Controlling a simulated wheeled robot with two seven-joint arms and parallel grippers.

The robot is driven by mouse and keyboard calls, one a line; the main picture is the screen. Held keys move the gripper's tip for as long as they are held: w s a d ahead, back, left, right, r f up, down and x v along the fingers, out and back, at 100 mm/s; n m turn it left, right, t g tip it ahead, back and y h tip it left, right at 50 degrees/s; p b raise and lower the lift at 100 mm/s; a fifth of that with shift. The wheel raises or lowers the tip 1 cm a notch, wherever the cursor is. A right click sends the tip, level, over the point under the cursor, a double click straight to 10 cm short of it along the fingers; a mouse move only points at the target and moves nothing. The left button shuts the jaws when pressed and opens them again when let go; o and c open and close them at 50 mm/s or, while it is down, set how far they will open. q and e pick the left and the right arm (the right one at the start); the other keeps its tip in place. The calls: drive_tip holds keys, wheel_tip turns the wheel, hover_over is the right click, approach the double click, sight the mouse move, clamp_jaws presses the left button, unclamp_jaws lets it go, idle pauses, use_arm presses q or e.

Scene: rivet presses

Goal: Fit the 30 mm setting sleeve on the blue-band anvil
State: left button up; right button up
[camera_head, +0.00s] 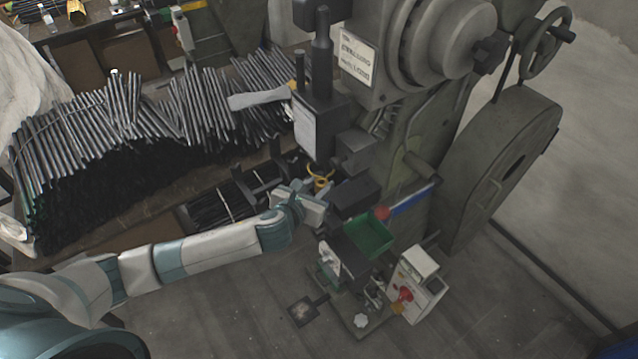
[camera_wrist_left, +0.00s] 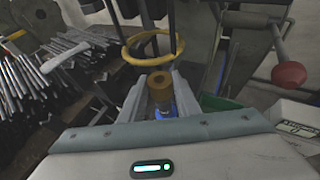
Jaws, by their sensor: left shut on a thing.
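My left gripper (camera_head: 322,203) reaches in from the left to the working area of the press, just below a yellow ring. In the left wrist view its two pale fingers (camera_wrist_left: 160,98) are closed around a brass-coloured sleeve (camera_wrist_left: 160,84) with a round hole in its top. Just below the sleeve, between the fingers, a shiny metal part with blue on it (camera_wrist_left: 165,108) shows; I cannot tell whether it is the blue-band anvil or whether the sleeve touches it. In the head view the fingers and press hide the sleeve. My right gripper is not in view.
The yellow ring (camera_head: 320,179) hangs from the press (camera_head: 318,125) close above the gripper. A green bin (camera_head: 370,236), a red knob (camera_head: 382,213) and a control box (camera_head: 416,285) stand to the right. Bundled rods (camera_head: 120,110) fill the bench behind my arm.

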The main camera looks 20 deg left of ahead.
use_arm(q)
drive_tip(key=shift+f, duration=0.55)
drive_tip(key=o, duration=1.3)
drive_tip(key=shift+s, duration=0.15)
drive_tip(key=b+v, duration=0.5)
drive_tip(key=v, duration=1.2)
